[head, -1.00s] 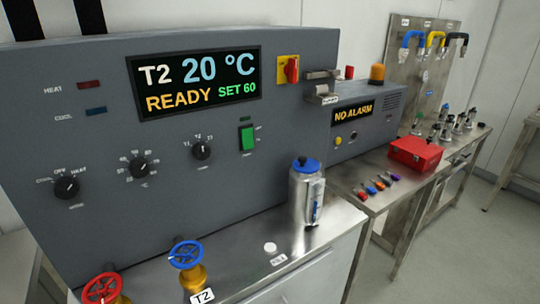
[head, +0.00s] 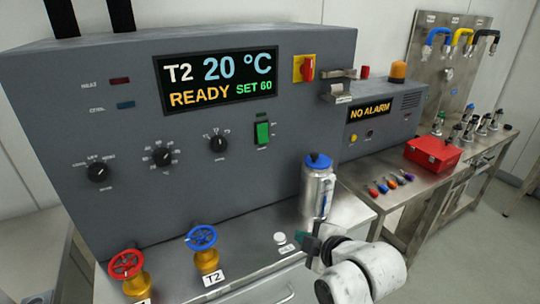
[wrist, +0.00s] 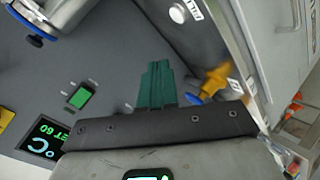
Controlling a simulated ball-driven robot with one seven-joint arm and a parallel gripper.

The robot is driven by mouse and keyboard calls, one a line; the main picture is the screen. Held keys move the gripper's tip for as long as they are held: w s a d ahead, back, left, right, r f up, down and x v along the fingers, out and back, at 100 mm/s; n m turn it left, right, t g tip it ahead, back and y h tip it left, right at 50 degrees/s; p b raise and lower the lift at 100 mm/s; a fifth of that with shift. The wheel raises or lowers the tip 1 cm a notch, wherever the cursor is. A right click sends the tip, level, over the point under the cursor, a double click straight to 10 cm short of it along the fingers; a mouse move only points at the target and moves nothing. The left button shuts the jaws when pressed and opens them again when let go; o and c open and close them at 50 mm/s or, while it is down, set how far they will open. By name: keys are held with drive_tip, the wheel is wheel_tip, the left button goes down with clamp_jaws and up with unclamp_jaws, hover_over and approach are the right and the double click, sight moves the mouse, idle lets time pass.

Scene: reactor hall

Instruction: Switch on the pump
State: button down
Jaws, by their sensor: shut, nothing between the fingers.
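A green rocker switch (head: 262,132) is on the grey control panel (head: 130,205), to the right of the dark knobs and below the display. Its label is too small to read, so I cannot tell for sure that it is the pump's. It also shows in the wrist view (wrist: 79,97), beside the fingers. My gripper (head: 309,248) is low in front of the panel, near the bench edge, apart from the switch. Its green fingers in the wrist view (wrist: 157,72) are together and empty. The display (head: 218,81) reads T2 20 °C, READY, SET 60.
A metal canister with a blue lid (head: 318,188) stands on the bench just above my gripper. A red valve wheel (head: 125,264) and a blue one (head: 201,238) stand at the front left. A red and yellow rotary switch (head: 304,68) is at the panel's upper right.

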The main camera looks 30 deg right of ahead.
drive_tip(key=w+d+r+n+t, duration=0.1)
drive_tip(key=w+r+n+t, duration=0.1)
drive_tip(key=r, duration=0.5)
drive_tip(key=w+d+r+n+t+p, duration=0.1)
drive_tip(key=w+r+n+t, duration=0.1)
drive_tip(key=w+r, duration=0.3)
wheel_tip(320, 180, up, 3)
drive_tip(key=shift+w+r+n+t, duration=0.15)
drive_tip(key=shift+n+t, duration=0.25)
drive_tip(key=shift+n, duration=0.5)
